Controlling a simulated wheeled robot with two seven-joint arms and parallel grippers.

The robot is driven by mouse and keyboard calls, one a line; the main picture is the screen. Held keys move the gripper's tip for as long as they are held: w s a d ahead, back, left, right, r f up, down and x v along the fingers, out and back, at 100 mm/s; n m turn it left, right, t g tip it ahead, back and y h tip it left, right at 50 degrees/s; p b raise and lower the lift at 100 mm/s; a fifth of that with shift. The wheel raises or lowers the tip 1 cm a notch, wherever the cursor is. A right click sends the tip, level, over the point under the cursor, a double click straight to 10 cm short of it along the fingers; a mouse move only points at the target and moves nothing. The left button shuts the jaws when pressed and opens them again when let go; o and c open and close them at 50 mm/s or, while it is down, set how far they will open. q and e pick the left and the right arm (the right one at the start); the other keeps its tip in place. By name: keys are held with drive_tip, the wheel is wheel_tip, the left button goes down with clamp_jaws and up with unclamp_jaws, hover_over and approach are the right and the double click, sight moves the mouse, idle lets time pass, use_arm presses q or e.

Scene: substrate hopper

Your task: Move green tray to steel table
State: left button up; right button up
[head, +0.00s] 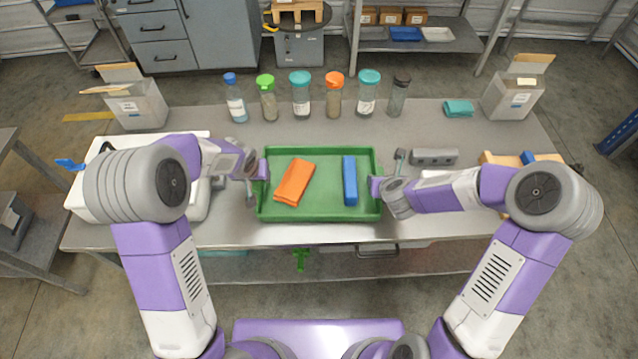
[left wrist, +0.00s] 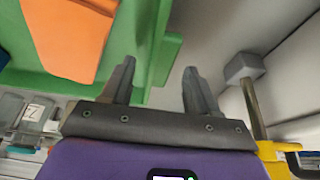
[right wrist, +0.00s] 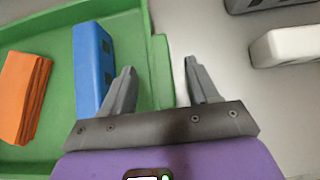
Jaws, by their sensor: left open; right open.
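The green tray (head: 320,213) sits flat on a grey metal-looking table (head: 420,228). An orange cloth (head: 294,182) and a blue block (head: 350,180) lie in it. My left gripper (head: 257,178) is open at the tray's left end. In the left wrist view its fingers (left wrist: 158,85) are on either side of the green end wall (left wrist: 150,45). My right gripper (head: 379,187) is open at the right end. In the right wrist view its fingers (right wrist: 160,85) are on either side of the tray's edge (right wrist: 161,70). Contact cannot be told.
Several capped bottles (head: 301,95) stand behind the tray. Open boxes (head: 136,104) (head: 513,95) stand at both back corners. A grey block (head: 433,157) and a teal cloth (head: 458,108) lie to the right. Another grey table (head: 18,160) stands at the left edge.

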use_arm(q)
drive_tip(key=shift+x, duration=1.35)
use_arm(e)
drive_tip(key=shift+x, duration=1.4)
drive_tip(key=shift+r, duration=0.1)
use_arm(q)
clamp_jaws()
use_arm(e)
clamp_jaws()
use_arm(q)
drive_tip(key=shift+r, duration=0.1)
